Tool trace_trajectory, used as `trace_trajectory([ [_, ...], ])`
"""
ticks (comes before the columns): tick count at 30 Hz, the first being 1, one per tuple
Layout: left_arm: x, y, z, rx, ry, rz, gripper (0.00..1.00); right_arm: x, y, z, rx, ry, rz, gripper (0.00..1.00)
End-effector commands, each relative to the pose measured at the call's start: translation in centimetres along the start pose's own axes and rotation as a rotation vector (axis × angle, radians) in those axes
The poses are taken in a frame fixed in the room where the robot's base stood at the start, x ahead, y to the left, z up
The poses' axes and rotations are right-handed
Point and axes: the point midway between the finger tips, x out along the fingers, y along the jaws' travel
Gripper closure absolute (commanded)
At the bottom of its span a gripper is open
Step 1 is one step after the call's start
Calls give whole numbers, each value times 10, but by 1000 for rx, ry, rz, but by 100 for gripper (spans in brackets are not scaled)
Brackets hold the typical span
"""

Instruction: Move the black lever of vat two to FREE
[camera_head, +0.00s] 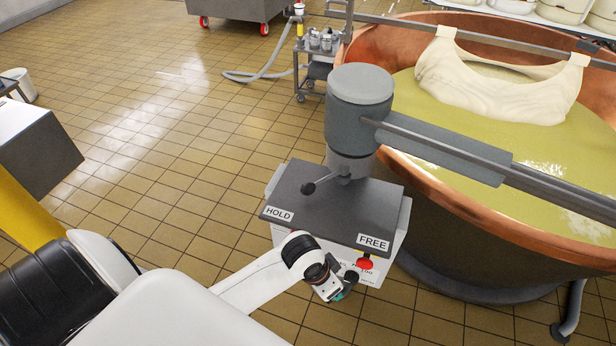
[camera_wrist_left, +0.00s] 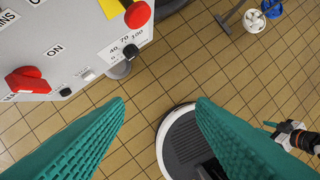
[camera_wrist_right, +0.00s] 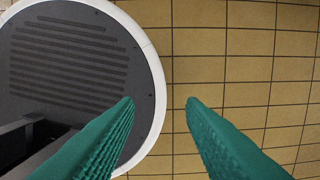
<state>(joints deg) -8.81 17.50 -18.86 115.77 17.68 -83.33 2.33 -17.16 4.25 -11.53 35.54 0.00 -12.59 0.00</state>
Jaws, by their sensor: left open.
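The black lever (camera_head: 322,183) sits on the dark top of the control box (camera_head: 370,205), below a grey column beside the copper vat (camera_head: 470,215). Its round black knob points left, toward the HOLD label (camera_head: 279,214). The FREE label (camera_head: 373,243) is at the front right edge. My left gripper (camera_head: 342,293) is low in front of the box, below its top and apart from the lever. In the left wrist view its teal fingers (camera_wrist_left: 160,110) are open and empty, with the box's front panel beyond. My right gripper (camera_wrist_right: 160,102) is open and empty above the floor. The lever is outside both wrist views.
The front panel carries a red button (camera_wrist_left: 137,14), a red switch (camera_wrist_left: 27,82) and a black dial knob (camera_wrist_left: 131,51). A metal arm (camera_head: 450,150) runs right from the column over the vat. A cart (camera_head: 315,60) and hose stand behind. The tiled floor left of the box is clear.

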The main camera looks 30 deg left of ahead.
Motion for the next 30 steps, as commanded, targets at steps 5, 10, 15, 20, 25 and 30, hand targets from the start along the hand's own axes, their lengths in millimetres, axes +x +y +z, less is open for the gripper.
trace_trajectory([
  [5, -37, 0, 37, 109, 17, -27, 50, -8, -5, 0, -2, 0, -6, 64],
  [10, -51, 14, 61, 174, 64, -33, 50, -10, -12, 0, -4, 2, -14, 64],
  [15, -69, 46, 88, 213, 135, -13, 50, -11, -12, 0, -3, 2, -14, 64],
  [20, -105, 109, 120, 176, 233, 34, 50, -12, -9, 0, -2, 1, -10, 64],
  [25, -151, 168, 141, 68, 290, 62, 50, -11, -3, 1, 1, 0, -4, 64],
  [30, -180, 197, 149, -6, 306, 66, 50, -11, 1, 2, 3, -1, 1, 64],
])
